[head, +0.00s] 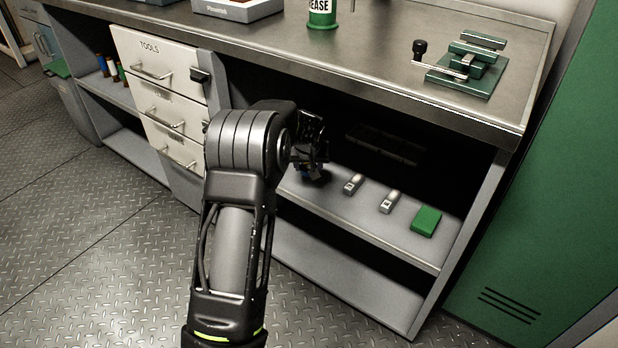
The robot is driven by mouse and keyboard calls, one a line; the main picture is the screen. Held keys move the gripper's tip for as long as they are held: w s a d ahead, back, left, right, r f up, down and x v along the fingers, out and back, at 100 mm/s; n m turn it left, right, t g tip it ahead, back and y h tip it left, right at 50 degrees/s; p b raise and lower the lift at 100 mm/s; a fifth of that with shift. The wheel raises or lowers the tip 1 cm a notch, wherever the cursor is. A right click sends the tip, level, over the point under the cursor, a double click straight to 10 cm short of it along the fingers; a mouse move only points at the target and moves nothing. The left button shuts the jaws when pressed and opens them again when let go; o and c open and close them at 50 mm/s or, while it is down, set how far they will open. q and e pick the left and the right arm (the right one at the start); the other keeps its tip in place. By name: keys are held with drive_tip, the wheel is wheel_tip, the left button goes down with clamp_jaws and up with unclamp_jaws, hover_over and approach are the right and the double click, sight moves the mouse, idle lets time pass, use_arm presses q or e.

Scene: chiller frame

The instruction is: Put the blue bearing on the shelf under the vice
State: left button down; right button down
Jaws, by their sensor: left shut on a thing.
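The green vice (470,80) stands on the right end of the bench top. Under it is the grey shelf (360,213) inside the open bay of the bench. My left gripper (313,165) is inside the bay, just above the left part of this shelf. It is shut on a small, dark bluish thing (307,172), which looks like the blue bearing but is mostly hidden by the fingers and shadow. I cannot tell whether that thing touches the shelf. My right gripper is not in view.
On the shelf, right of my gripper, lie two small pale labelled items (353,184) (389,202) and a green box (426,221). A dark flat tray-like thing (385,145) is behind them. The bench top edge (400,110) overhangs the bay. White drawers (160,95) stand left.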

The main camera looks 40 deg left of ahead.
sight(308, 175)
use_arm(q)
drive_tip(key=shift+f+b, duration=0.6)
drive_tip(key=shift+f, duration=1.8)
drive_tip(key=shift+f, duration=0.1)
drive_tip(key=c, duration=0.7)
unclamp_jaws()
drive_tip(key=shift+s+r, duration=0.1)
drive_tip(key=shift+r, duration=0.25)
drive_tip(key=p+v, duration=0.3)
drive_tip(key=v, duration=0.8)
drive_tip(key=shift+r, duration=0.2)
